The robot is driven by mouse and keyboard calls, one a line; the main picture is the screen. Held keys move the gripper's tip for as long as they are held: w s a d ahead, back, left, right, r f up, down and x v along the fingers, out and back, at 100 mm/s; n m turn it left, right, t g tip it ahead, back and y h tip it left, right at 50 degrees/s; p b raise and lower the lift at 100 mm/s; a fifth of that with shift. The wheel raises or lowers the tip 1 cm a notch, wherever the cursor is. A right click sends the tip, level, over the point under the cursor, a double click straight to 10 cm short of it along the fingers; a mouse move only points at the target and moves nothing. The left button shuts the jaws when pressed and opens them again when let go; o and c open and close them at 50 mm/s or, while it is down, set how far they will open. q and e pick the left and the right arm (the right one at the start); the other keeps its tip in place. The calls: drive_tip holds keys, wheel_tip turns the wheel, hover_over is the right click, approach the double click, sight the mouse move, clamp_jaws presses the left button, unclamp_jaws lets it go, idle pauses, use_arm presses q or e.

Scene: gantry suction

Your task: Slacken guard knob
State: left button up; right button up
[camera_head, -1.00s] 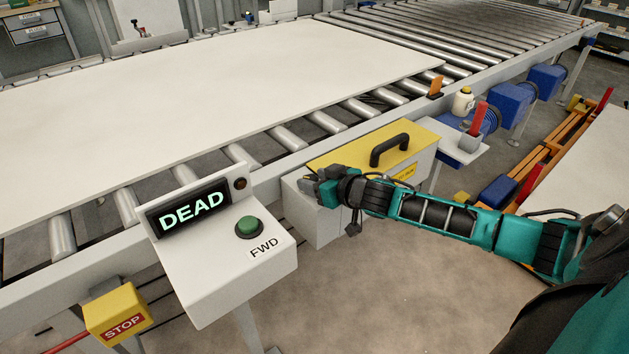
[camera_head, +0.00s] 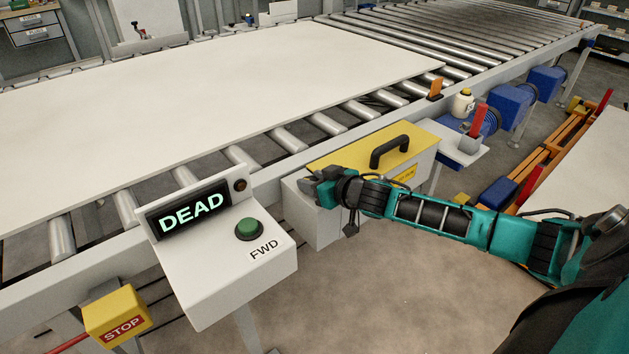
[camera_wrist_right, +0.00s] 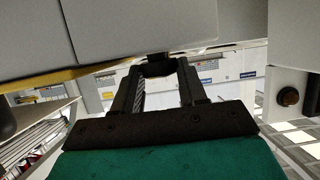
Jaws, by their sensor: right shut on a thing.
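The guard (camera_head: 352,146) is a yellow-topped cover with a black handle (camera_head: 389,150), fixed beside the roller conveyor. My right gripper (camera_head: 312,186) is at the guard's near left corner, in front of its pale lower box. In the right wrist view the gripper (camera_wrist_right: 160,72) is shut on a small dark knob (camera_wrist_right: 158,66) below a grey panel. In the head view the knob is hidden behind the gripper. My left gripper is not in view.
A console (camera_head: 225,262) with a DEAD display (camera_head: 194,207) and green FWD button (camera_head: 249,228) stands left of my right gripper. A yellow STOP box (camera_head: 117,312) is lower left. A large white board (camera_head: 210,85) lies on the rollers.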

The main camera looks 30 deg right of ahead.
drive_tip(key=shift+d+r+p, duration=0.1)
drive_tip(key=shift+p, duration=0.3)
drive_tip(key=shift+w+d+r+n+y+p, duration=0.1)
drive_tip(key=shift+d+r+n+y+p, duration=0.05)
drive_tip(key=shift+n+y+p, duration=0.7)
drive_tip(key=shift+w+d+n+g+y, duration=0.1)
drive_tip(key=shift+n+g+y, duration=0.3)
drive_tip(key=shift+n+y, duration=0.65)
drive_tip(key=shift+d+n+g+y, duration=0.1)
drive_tip(key=shift+n+g+y, duration=0.45)
drive_tip(key=shift+y, duration=0.35)
drive_tip(key=shift+f+n+g+y, duration=0.25)
drive_tip(key=shift+n+g+y, duration=0.2)
drive_tip(key=shift+n+y, duration=0.4)
drive_tip(key=shift+n+g+y, duration=0.25)
drive_tip(key=shift+n+g, duration=0.05)
drive_tip(key=shift+n, duration=0.1)
